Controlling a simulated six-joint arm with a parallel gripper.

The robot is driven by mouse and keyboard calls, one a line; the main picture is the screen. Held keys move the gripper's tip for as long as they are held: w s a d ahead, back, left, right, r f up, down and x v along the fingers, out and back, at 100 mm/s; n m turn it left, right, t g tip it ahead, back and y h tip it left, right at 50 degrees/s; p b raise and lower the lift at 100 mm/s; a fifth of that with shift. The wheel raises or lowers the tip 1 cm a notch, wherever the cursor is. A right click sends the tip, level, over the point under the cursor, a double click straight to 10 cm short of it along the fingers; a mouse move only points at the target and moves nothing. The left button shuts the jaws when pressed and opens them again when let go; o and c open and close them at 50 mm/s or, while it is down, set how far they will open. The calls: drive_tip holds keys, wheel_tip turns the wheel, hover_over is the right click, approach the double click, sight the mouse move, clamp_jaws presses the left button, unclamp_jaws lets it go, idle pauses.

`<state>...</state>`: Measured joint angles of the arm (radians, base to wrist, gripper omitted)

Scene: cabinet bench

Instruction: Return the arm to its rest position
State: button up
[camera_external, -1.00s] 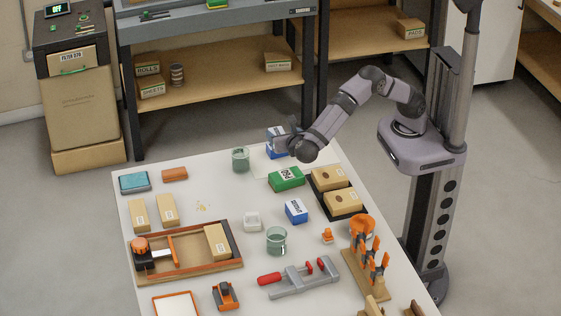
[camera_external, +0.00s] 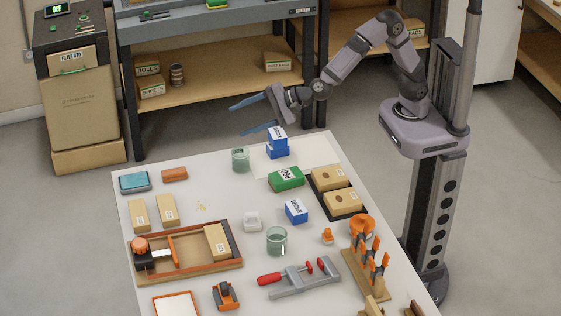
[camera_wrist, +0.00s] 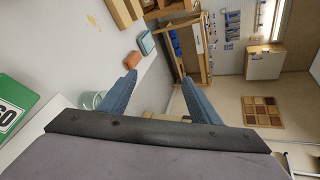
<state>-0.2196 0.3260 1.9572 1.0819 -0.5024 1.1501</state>
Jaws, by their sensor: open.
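My gripper (camera_external: 254,118) is open and empty, raised above the far edge of the bench in the external view. Its two blue fingers point left, wide apart. In the wrist view the fingers of my gripper (camera_wrist: 158,92) also show apart with nothing between them.
The white bench (camera_external: 190,222) holds a green box (camera_external: 286,179), a green glass (camera_external: 240,160), tan boxes in a black tray (camera_external: 353,212), a clamp (camera_external: 300,281) and a wooden tray (camera_external: 190,276). Shelving (camera_external: 215,75) stands behind. The air around my gripper is clear.

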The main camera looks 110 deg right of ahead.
drive_tip(key=s+a+f+n+g+y+p, duration=0.2)
drive_tip(key=s+f+n+g+y, duration=0.1)
drive_tip(key=s+n, duration=0.5)
drive_tip(key=s+a+f+n+g+y+p, duration=0.2)
drive_tip(key=s+n+g, duration=0.1)
drive_tip(key=s+n, duration=0.5)
drive_tip(key=s+d+f+n+g, duration=0.1)
drive_tip(key=s+d+n+g, duration=0.1)
drive_tip(key=s, duration=0.5)
drive_tip(key=s+d+f+n+g+h+p, duration=0.1)
drive_tip(key=s+d+n+g, duration=0.1)
drive_tip(key=s+n, duration=0.2)
drive_tip(key=s+d+f+n+g+p, duration=0.1)
drive_tip(key=s+d+n+g, duration=0.1)
drive_tip(key=s, duration=0.8)
drive_tip(key=shift+s+d+n+g+h, duration=0.2)
drive_tip(key=shift+n+g+h, duration=0.15)
drive_tip(key=shift+n, duration=0.45)
